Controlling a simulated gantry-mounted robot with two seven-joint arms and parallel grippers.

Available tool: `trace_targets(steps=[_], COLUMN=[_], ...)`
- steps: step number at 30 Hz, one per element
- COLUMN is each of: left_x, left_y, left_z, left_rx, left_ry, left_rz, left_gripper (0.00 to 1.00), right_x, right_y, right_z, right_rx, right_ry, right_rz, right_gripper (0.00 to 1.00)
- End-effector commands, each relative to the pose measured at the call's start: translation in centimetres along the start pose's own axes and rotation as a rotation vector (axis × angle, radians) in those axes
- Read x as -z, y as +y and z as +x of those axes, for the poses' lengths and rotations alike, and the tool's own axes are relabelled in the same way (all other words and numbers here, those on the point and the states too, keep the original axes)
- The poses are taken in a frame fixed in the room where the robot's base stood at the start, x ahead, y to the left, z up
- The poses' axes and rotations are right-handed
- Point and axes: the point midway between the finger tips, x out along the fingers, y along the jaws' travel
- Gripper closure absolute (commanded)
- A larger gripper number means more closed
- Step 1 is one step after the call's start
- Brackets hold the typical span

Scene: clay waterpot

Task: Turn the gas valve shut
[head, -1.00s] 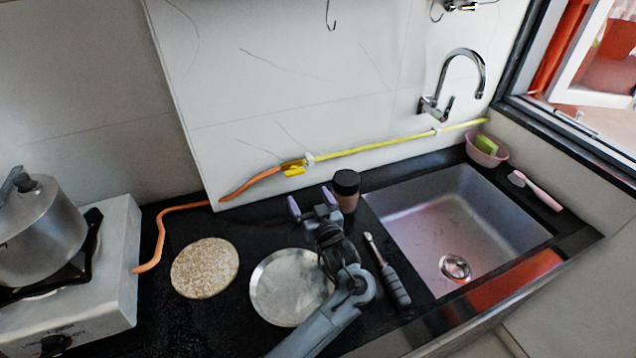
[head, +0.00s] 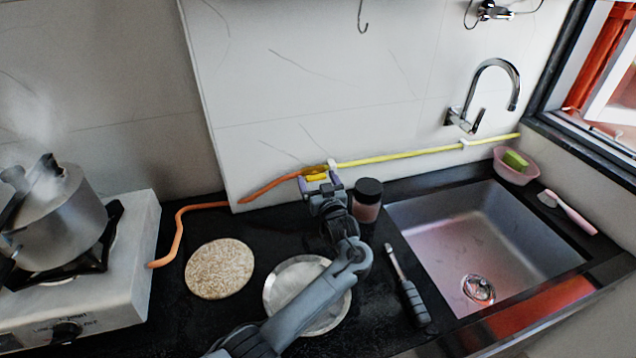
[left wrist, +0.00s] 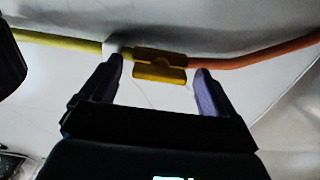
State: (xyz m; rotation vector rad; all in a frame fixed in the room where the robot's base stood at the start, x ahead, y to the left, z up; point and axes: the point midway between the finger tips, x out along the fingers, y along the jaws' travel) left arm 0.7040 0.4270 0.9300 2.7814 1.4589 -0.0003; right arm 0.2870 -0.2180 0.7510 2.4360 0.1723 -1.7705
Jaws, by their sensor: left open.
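The gas valve has a small yellow handle (head: 317,177) on the wall, where the yellow pipe (head: 400,155) meets the orange hose (head: 268,187). In the left wrist view the yellow handle (left wrist: 160,75) lies along the pipe line, between and just beyond the fingertips. My left gripper (head: 320,184) is raised in front of the valve, with its fingers apart. In the left wrist view its two purple-grey fingertips (left wrist: 158,68) stand on either side of the handle, with gaps showing. I cannot tell whether they touch it. My right gripper is not seen.
A dark-lidded jar (head: 368,200) stands close to the right of my left gripper. A steel plate (head: 272,292) lies under my arm, with a round mat (head: 219,268) to its left. A stove with a steaming pot (head: 55,215) is at left. A sink (head: 480,235) is at right.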

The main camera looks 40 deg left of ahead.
Motion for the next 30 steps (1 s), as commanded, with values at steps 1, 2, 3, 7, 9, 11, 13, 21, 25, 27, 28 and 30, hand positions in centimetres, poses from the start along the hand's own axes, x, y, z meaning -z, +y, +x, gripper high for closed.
trace_targets(steps=[1,2,3,7,9,11,13,21,25,27,28,30], left_x=[0.0,0.0,0.0,0.0,0.0,0.0,0.0,0.1,0.2,0.3,0.3,0.4], left_y=[0.0,0.0,0.0,0.0,0.0,0.0,0.0,0.0,0.0,0.0,0.0,0.0], left_z=[0.0,0.0,0.0,0.0,0.0,0.0,0.0,0.0,0.0,0.0,0.0,0.0], left_rx=[0.0,0.0,0.0,0.0,0.0,0.0,0.0,0.0,0.0,0.0,0.0,0.0], left_ry=[0.0,0.0,0.0,0.0,0.0,0.0,0.0,0.0,0.0,0.0,0.0,-0.001], left_rz=[0.0,0.0,0.0,0.0,0.0,0.0,0.0,0.007,0.034,0.061,0.074,0.114], left_gripper=[0.11,0.11,0.11,0.2,0.31,0.4,0.5,0.67,0.67,0.67,0.67,0.67], right_x=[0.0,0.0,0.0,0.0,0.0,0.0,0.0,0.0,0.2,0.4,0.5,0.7], right_y=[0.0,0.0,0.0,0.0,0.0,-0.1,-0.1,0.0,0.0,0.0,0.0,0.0], right_z=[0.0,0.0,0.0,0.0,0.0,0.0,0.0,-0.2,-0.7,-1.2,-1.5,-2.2], right_rx=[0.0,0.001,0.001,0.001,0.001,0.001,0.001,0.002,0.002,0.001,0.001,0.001], right_ry=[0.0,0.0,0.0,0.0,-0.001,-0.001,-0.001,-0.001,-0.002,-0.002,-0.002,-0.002], right_rz=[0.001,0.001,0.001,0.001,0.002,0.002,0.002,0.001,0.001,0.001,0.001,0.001], right_gripper=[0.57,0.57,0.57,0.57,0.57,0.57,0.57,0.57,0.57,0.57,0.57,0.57])
